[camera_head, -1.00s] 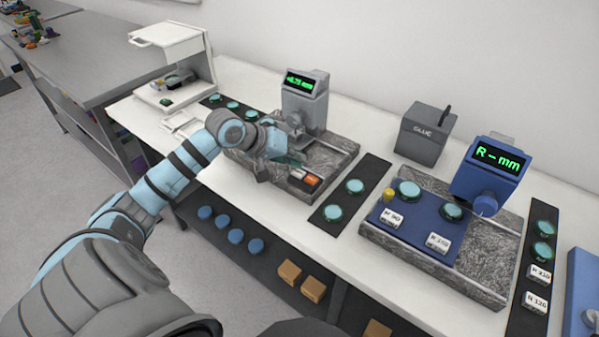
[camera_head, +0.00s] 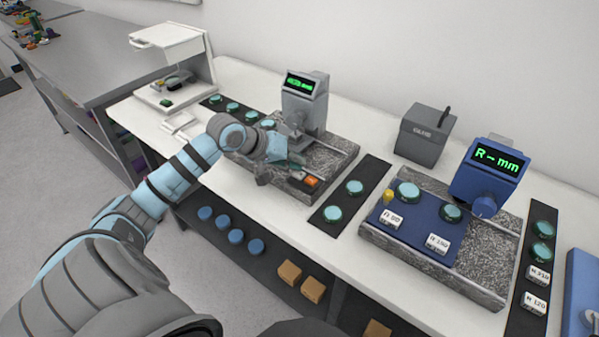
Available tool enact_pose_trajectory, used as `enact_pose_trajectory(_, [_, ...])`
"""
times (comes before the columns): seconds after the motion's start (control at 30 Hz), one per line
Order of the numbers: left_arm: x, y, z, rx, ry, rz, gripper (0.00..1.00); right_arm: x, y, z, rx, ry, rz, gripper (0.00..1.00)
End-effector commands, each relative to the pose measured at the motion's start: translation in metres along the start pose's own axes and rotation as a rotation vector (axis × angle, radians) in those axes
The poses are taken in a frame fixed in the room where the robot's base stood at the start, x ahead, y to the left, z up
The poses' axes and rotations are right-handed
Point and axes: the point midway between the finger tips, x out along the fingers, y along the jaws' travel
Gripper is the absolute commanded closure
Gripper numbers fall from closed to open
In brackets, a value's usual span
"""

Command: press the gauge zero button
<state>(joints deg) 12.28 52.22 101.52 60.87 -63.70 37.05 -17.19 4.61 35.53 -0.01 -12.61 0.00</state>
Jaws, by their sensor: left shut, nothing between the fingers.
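The grey gauge (camera_head: 305,104) with a green digital display stands on a dark granite plate (camera_head: 335,158) at the middle back of the bench. My right gripper is not in view.
A blue gauge (camera_head: 490,172) reading "R-mm" stands on a second granite plate (camera_head: 480,262) at the right. A black strip (camera_head: 365,183) with teal discs lies between the plates. A grey box (camera_head: 424,135) stands behind. An open white case (camera_head: 172,68) is at the back left.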

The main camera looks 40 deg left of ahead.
Motion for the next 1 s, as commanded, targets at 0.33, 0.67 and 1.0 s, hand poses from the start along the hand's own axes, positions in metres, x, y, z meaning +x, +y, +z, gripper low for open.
enact_pose_trajectory(0.33, [0.0016, -0.001, 0.0013, 0.0, 0.0, 0.0, 1.0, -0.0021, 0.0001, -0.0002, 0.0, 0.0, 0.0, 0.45])
enact_pose_trajectory(0.67, [0.0035, -0.0023, 0.0027, 0.0, 0.0, 0.0, 1.0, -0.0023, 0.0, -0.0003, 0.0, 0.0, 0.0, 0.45])
enact_pose_trajectory(1.0, [0.0063, -0.0044, 0.0046, 0.001, 0.0, 0.0, 1.0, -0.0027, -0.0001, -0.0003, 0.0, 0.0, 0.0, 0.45])
